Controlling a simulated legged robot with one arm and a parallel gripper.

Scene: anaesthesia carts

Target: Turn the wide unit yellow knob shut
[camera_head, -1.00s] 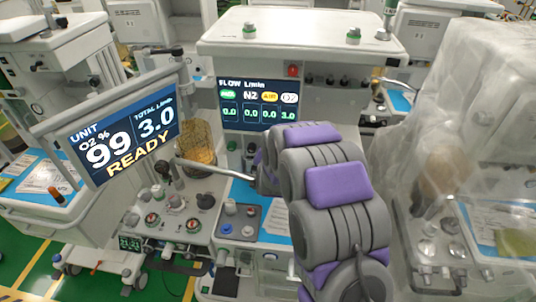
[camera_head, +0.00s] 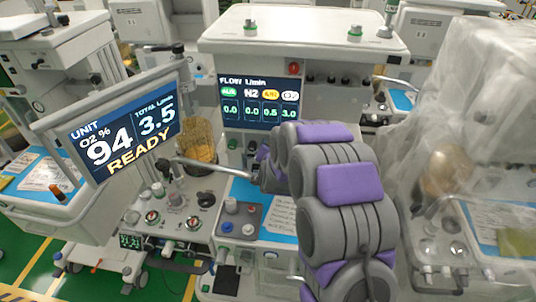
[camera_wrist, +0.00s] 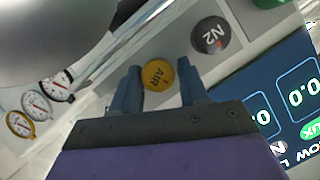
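In the wrist view the yellow knob (camera_wrist: 158,74), marked AIR, shows between the two dark fingers of my gripper (camera_wrist: 162,76). The fingers stand apart, one on each side of the knob. The left finger looks close to its edge and a narrow gap shows on the right; I cannot tell whether either touches. In the head view my arm hides the gripper and the knob. The wide unit's flow screen (camera_head: 259,102) reads 0.5 under the yellow label and 3.0 under O2. The tilted unit screen (camera_head: 127,130) reads O2 94, total 3.5, READY.
A black N2 knob (camera_wrist: 210,35) sits beside the yellow one. Several round gauges (camera_wrist: 34,103) are at the left of the wrist view. A metal bar (camera_head: 215,168) reaches toward my arm. A plastic-covered cart (camera_head: 475,140) stands close on the right.

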